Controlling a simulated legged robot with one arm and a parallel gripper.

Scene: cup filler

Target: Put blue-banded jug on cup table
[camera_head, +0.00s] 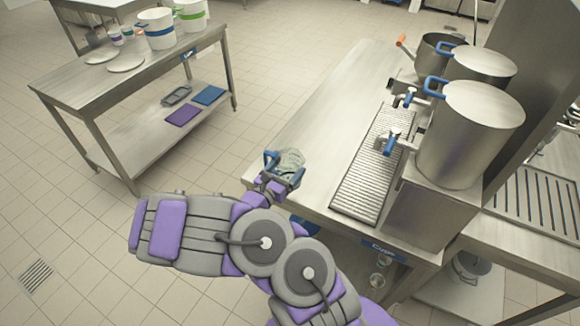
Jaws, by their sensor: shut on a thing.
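My gripper (279,171) is shut on a clear, greyish glass-like vessel (291,160), with blue parts around it. I cannot tell whether the blue is a band on the vessel or part of my fingers. The vessel shows over the left edge of the steel cup table (318,135), which has a blue label reading "Cups" on its front edge. I cannot tell whether it touches the top. A white bucket-like container with a blue band (159,34) stands on the far left table, well away from my gripper.
A drip grate (368,168) and large steel urns (468,135) with blue-handled taps occupy the cup table's right side. Its left strip is bare. The left table (75,90) holds white plates, small cups and a green-banded container (190,18). Tiled floor lies between the tables.

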